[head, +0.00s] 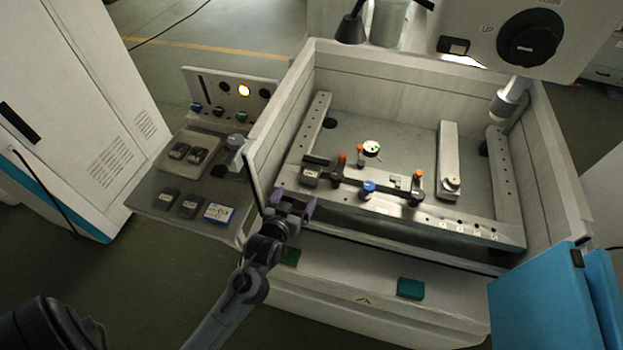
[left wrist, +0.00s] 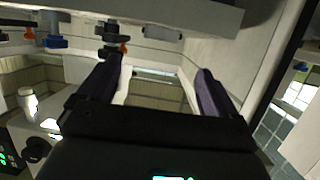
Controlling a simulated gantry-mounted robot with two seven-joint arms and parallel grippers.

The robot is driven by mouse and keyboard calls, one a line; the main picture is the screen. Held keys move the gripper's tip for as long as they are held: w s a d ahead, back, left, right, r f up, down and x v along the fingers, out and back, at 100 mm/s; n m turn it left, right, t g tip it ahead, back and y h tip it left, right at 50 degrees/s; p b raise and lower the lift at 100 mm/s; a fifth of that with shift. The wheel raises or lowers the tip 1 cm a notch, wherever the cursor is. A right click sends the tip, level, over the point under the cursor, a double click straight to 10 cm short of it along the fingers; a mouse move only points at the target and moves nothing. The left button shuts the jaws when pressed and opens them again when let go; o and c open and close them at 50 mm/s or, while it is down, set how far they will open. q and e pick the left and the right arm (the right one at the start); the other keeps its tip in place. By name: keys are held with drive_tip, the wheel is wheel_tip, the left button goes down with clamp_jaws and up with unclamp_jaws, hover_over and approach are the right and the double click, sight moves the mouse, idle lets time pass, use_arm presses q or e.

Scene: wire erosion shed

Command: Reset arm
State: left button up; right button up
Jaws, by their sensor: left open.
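My left gripper (head: 292,207) is open and empty at the front left wall of the machine tank (head: 400,63). In the left wrist view its two purple fingers (left wrist: 160,85) stand apart with nothing between them. My left arm comes in from the bottom of the head view. My right gripper does not show in either view.
Inside the tank a bar carries orange-topped clamps (head: 417,182) and a blue knob (head: 368,188), just right of my left gripper. A control shelf with dark blocks (head: 167,197) stands to the left. Blue panels (head: 545,305) stand at the lower right.

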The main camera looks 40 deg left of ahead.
use_arm(q)
drive_tip(key=s+d+f+m+g+h, duration=0.1)
drive_tip(key=s+d+m+g+h, duration=0.2)
drive_tip(key=s+d+g, duration=0.5)
drive_tip(key=s+d+f+m+g+h, duration=0.2)
drive_tip(key=s+d+m, duration=0.15)
drive_tip(key=s, duration=0.85)
wheel_tip(320, 180, up, 19)
drive_tip(key=s+p, duration=0.1)
drive_tip(key=p, duration=1.8)
drive_tip(key=shift+n, duration=0.45)
